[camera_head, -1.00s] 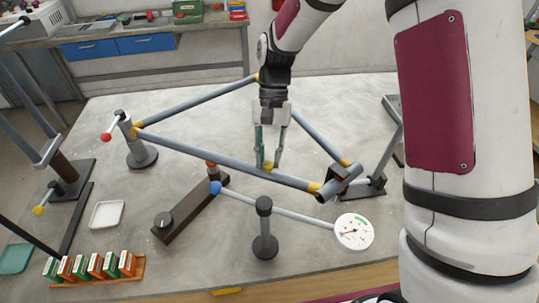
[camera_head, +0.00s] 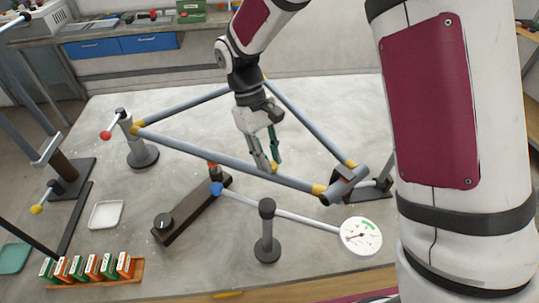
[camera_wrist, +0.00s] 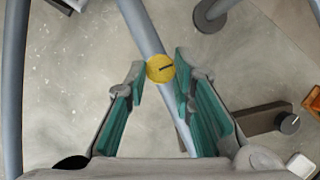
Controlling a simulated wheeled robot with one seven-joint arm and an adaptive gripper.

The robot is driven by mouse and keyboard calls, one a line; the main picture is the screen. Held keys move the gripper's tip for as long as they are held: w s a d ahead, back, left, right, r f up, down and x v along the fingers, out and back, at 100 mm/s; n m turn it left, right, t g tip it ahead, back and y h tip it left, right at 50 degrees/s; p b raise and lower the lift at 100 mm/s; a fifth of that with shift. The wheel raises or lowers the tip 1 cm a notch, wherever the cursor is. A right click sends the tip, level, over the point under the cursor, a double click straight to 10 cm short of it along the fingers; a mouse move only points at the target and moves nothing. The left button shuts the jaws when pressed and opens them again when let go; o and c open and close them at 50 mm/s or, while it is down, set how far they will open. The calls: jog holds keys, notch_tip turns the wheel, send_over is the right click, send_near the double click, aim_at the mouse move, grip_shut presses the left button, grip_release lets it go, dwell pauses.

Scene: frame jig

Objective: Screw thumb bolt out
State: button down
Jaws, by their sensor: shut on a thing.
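The yellow thumb bolt (camera_wrist: 160,69) has a round head with a dark line on it. It sits on the long grey front tube (camera_head: 215,157) of the triangular frame. In the wrist view the two green-padded fingertips of my gripper (camera_wrist: 161,72) close on the bolt head from both sides. In the head view my gripper (camera_head: 264,169) reaches down to the tube, tilted, and its fingers partly hide the bolt. The bolt's shank is hidden.
A dial gauge (camera_head: 361,237) and its post (camera_head: 267,230) stand in front of the tube. A dark bar with a knob (camera_head: 180,220) lies left of them. A white tray (camera_head: 106,214) and several small boxes (camera_head: 90,267) are at the left.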

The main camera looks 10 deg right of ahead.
jog(key=shift+s+a+f+n+t+h, duration=0.1)
jog(key=shift+s+n+t+h, duration=0.15)
jog(key=shift+n, duration=0.85)
jog(key=c, duration=1.3)
grip_release()
jog(key=shift+w, duration=0.1)
jog(key=shift+c, duration=0.2)
jog(key=v, duration=1.2)
